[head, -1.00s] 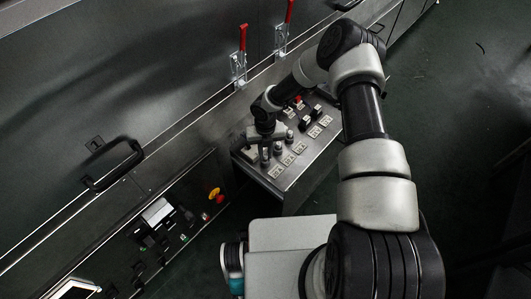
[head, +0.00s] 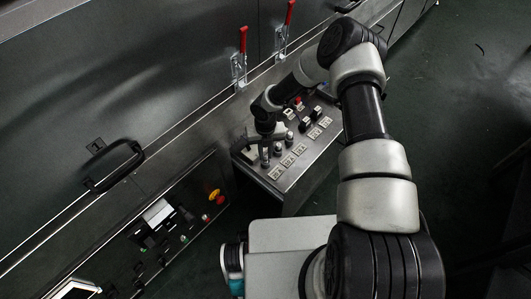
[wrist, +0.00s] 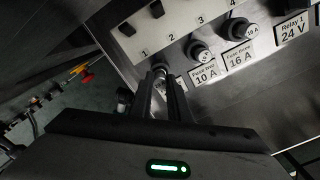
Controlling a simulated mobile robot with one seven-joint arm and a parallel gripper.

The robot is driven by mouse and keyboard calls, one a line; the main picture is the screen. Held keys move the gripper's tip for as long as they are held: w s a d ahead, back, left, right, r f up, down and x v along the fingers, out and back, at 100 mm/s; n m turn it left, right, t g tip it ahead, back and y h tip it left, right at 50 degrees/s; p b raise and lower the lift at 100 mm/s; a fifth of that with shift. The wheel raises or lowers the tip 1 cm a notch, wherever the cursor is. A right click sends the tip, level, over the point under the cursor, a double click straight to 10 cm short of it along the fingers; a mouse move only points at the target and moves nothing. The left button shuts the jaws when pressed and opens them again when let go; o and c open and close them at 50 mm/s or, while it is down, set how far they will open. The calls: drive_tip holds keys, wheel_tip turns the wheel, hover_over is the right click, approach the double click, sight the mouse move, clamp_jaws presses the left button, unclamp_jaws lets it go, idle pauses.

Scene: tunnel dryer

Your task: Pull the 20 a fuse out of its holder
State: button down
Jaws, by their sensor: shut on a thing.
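My gripper (wrist: 161,76) is shut on a fuse cap (wrist: 160,68) at the left end of the fuse row in the wrist view. Only the round end of this cap shows between the fingertips, and its rating label is hidden. I cannot tell whether it is still seated in its holder. To its right stand two more dark round fuse caps, above the label "Fuse two 10 A" (wrist: 206,74) and the label "Fuse three 16 A" (wrist: 239,57). In the head view my gripper (head: 265,159) is low over the near left part of the sloped panel (head: 293,182).
Black switches (wrist: 157,9) sit on the panel near printed numbers. A "Relay 1 24 V" label (wrist: 294,28) is at the right. Red-handled clamps (head: 242,42) stand behind the panel. A black door handle (head: 116,165) and a lower control panel (head: 160,225) are at the left.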

sight(265, 154)
drive_tip(key=shift+r+p, duration=0.6)
drive_tip(key=shift+r, duration=0.5)
drive_tip(key=shift+r, duration=0.1)
drive_tip(key=shift+r+p, duration=1)
drive_tip(key=shift+r, duration=0.75)
